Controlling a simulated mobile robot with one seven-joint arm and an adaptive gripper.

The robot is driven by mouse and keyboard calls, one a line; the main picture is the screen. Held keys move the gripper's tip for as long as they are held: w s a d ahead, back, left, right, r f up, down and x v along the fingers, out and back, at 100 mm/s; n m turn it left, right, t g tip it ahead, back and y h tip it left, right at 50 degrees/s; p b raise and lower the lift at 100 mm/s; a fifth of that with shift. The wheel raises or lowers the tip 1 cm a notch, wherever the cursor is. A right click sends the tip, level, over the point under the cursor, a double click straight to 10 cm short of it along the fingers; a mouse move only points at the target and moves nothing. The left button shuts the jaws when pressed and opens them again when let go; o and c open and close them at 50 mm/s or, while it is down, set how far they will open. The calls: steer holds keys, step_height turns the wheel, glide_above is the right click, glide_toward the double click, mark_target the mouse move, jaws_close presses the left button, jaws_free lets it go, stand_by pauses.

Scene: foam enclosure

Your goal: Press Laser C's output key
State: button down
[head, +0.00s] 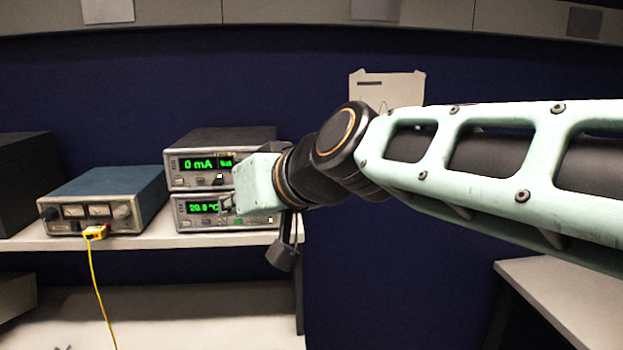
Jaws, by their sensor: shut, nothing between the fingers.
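Two grey instruments are stacked on the shelf, left of centre in the head view. The upper instrument (192,180) has a green display reading 0 mA, with a smaller green readout beside it. The lower instrument (187,220) has a green display reading about 20.0 °C and small buttons along its lower front. Name labels are too small to read, so I cannot tell which is Laser C or which is its output key. Contact cannot be told.
A blue metered box (115,198) with a yellow plug (96,232) and hanging yellow cable stands left of the stack. A black box (28,185) is at far left. A grey surface (570,292) is at right.

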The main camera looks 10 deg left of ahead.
steer(key=w+a+b, duration=0.1)
steer(key=w+a, duration=0.1)
steer(key=w, duration=0.6)
steer(key=shift+a, duration=0.25)
steer(key=shift+b, duration=0.3)
stand_by(0.9)
steer(key=shift+w+a, duration=0.1)
steer(key=shift+w, duration=0.25)
steer(key=shift+w+a+b, duration=0.1)
steer(key=shift+w+b, duration=0.2)
steer(key=shift+b, duration=0.1)
stand_by(0.5)
steer(key=shift+s, duration=0.15)
steer(key=shift+s+d, duration=0.25)
steer(key=shift+s, duration=0.3)
steer(key=shift+b, duration=0.3)
